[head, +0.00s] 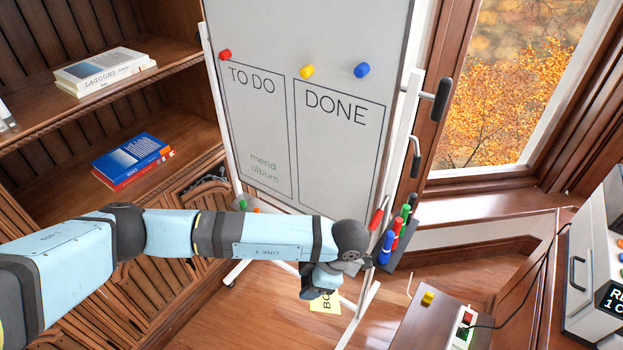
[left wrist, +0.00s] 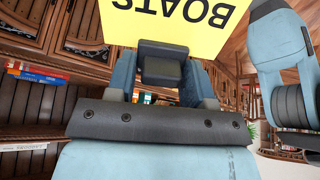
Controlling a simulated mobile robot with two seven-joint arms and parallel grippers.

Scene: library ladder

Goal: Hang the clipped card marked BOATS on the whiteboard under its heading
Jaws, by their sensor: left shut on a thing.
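The whiteboard (head: 270,25) stands ahead in the head view, with two outlined columns headed TO DO (head: 252,79) and DONE (head: 335,107). Green writing, "mend album", is low in the TO DO column; the DONE column looks empty. My left gripper (head: 318,288) is below and in front of the board's lower right part. It is shut on the dark clip (left wrist: 160,68) of the yellow BOATS card (head: 326,305). The card shows upside down in the left wrist view (left wrist: 170,30), cut by the top edge. In the head view my gripper hides most of it. My right gripper is not in view.
Red (head: 225,55), yellow (head: 307,71) and blue (head: 362,70) magnets sit above the columns. Markers (head: 400,230) stand at the board's right edge. Bookshelves (head: 190,115) are left. A low brown surface (head: 410,315) with a yellow block stands right. The air before the columns is clear.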

